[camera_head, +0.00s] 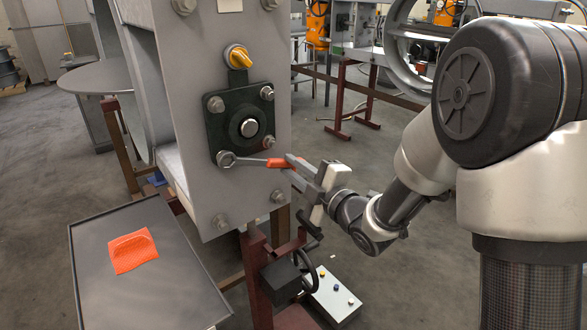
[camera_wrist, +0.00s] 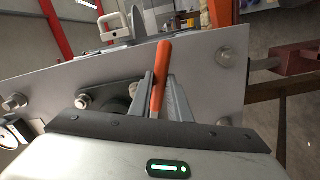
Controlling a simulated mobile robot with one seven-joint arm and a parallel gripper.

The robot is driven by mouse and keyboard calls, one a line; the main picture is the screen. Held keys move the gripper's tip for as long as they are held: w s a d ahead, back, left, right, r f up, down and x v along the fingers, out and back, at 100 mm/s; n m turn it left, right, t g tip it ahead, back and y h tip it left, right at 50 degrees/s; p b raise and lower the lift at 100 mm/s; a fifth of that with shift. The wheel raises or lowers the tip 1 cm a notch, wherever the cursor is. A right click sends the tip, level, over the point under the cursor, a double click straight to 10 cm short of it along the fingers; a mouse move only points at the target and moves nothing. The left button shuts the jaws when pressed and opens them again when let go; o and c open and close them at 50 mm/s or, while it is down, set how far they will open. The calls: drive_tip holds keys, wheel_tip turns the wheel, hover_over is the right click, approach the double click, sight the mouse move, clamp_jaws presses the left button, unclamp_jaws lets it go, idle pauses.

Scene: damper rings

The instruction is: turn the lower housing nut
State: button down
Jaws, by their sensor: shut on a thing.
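The dark green bearing housing (camera_head: 238,112) is bolted to a grey upright plate, with a round shaft end (camera_head: 249,128) in its middle. The lower housing nut (camera_head: 226,159) is at its lower left corner, with the ring end of a wrench around it. The wrench's grey shank runs right to an orange handle (camera_head: 278,163). My gripper (camera_head: 293,164) is shut on that handle, right of the housing. In the wrist view the orange handle (camera_wrist: 161,72) stands between the fingers of my gripper (camera_wrist: 160,100); the wrench's ring end cannot be made out there.
A yellow knob (camera_head: 240,58) sticks out above the housing. Plate bolts (camera_head: 220,222) surround it. A dark tray table (camera_head: 100,285) with an orange pad (camera_head: 133,250) stands lower left. Below my gripper are a handwheel (camera_head: 307,272) and a button box (camera_head: 335,297). Open floor lies right.

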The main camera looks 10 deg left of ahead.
drive_tip(key=shift+w+a, duration=0.25)
idle(0.4)
drive_tip(key=shift+w+a, duration=0.25)
drive_tip(key=c, duration=1.6)
unclamp_jaws()
drive_tip(key=c, duration=0.4)
